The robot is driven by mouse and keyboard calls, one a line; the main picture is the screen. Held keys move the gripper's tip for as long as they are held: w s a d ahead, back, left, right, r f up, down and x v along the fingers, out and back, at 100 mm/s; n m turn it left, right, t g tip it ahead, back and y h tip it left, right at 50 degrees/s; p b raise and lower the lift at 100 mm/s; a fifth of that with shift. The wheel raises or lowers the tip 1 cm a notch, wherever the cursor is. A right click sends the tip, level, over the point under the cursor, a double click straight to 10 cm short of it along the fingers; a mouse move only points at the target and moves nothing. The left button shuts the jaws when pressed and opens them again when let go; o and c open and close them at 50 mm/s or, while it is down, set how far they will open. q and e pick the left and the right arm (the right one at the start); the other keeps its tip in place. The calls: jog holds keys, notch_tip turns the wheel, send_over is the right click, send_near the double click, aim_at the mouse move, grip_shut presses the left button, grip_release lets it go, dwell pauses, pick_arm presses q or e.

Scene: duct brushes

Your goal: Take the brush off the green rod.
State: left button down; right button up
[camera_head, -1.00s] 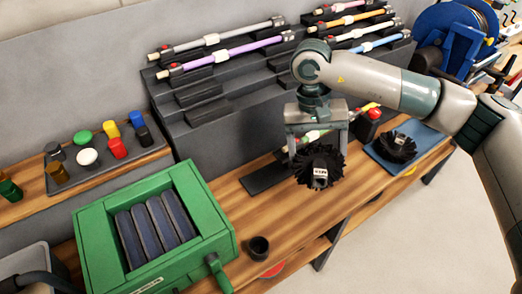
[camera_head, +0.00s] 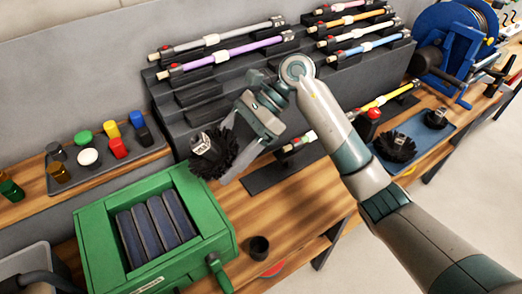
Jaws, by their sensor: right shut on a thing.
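My right gripper (camera_head: 240,143) is shut on a black bristled brush (camera_head: 222,160) with a grey hub. It holds the brush tilted above the back right corner of the green box, apart from any rod. A rod end with white and red parts (camera_head: 300,142) rests in a cradle on a dark base plate (camera_head: 262,181). A yellow rod part (camera_head: 383,101) shows beyond my arm, roughly in line with it. My arm hides the stretch between, and I cannot make out any green on it. My left gripper is not in view.
A green box (camera_head: 213,236) with dark slats stands front left, with a small black cup (camera_head: 259,248) beside it. A blue mat (camera_head: 418,136) at right bears two black brushes. Racked rods stand behind. A red knob (camera_head: 374,113) stands beside my arm. Bare wood lies right of the box.

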jog(key=m+y, duration=0.1)
jog(key=m+t+y, duration=0.1)
jog(key=m+t, duration=0.1)
jog(key=shift+w+a+r+y, duration=0.25)
jog(key=shift+w+r+y, duration=0.1)
jog(key=shift+r+y, duration=0.05)
jog(key=shift+w+d+r+m+t+y, duration=0.15)
jog(key=shift+w+m+t+y, duration=0.2)
jog(key=shift+m+t+y, duration=0.4)
jog(key=w+d+f+m+t, duration=0.2)
jog(key=d+f+m+t, duration=0.1)
jog(key=d+t, duration=0.1)
jog(key=w+d+f+m+t+y, duration=0.1)
jog(key=w+d+f+m+t, duration=0.1)
jog(key=d+m+t, duration=0.2)
jog(key=t, duration=0.3)
jog(key=shift+w+d+f, duration=0.15)
jog(key=shift+d+f, duration=0.05)
jog(key=shift+f, duration=0.2)
jog(key=shift+m+t, duration=0.25)
